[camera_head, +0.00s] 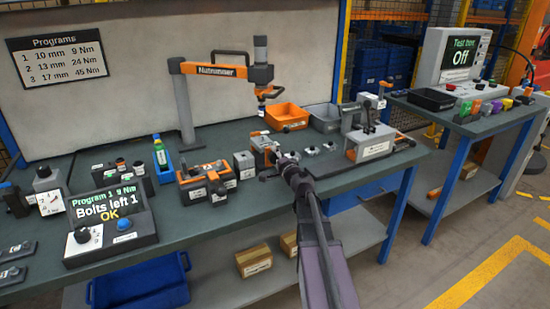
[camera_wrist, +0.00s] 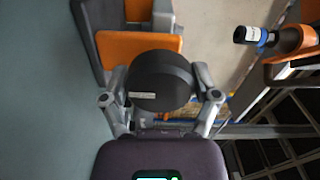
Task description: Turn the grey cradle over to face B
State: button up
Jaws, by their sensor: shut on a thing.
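My gripper (camera_head: 284,163) is over the front middle of the bench. In the wrist view my gripper (camera_wrist: 162,97) is shut on a dark round knob (camera_wrist: 160,78) with a small white label, one finger on each side. Behind the knob is a block with orange (camera_wrist: 125,48) and grey parts, which looks like the cradle's fixture. In the head view this grey and orange fixture (camera_head: 262,142) stands just beyond my gripper. The knob is hidden there. I cannot tell which face of the cradle is up; no face letter is readable.
A nutrunner (camera_head: 215,69) hangs from its arm above the bench; its head (camera_wrist: 282,40) shows at right in the wrist view. An orange bin (camera_head: 286,116) stands behind. Small knobs (camera_head: 312,150) and a grey clamp fixture (camera_head: 369,143) are to the right. A display reads "Bolts left 1 OK" (camera_head: 107,220).

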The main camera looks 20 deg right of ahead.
jog(key=shift+n, duration=0.3)
jog(key=o, duration=1)
jog(key=shift+c, duration=0.2)
jog(key=s, duration=1.2)
jog(key=shift+d, duration=0.15)
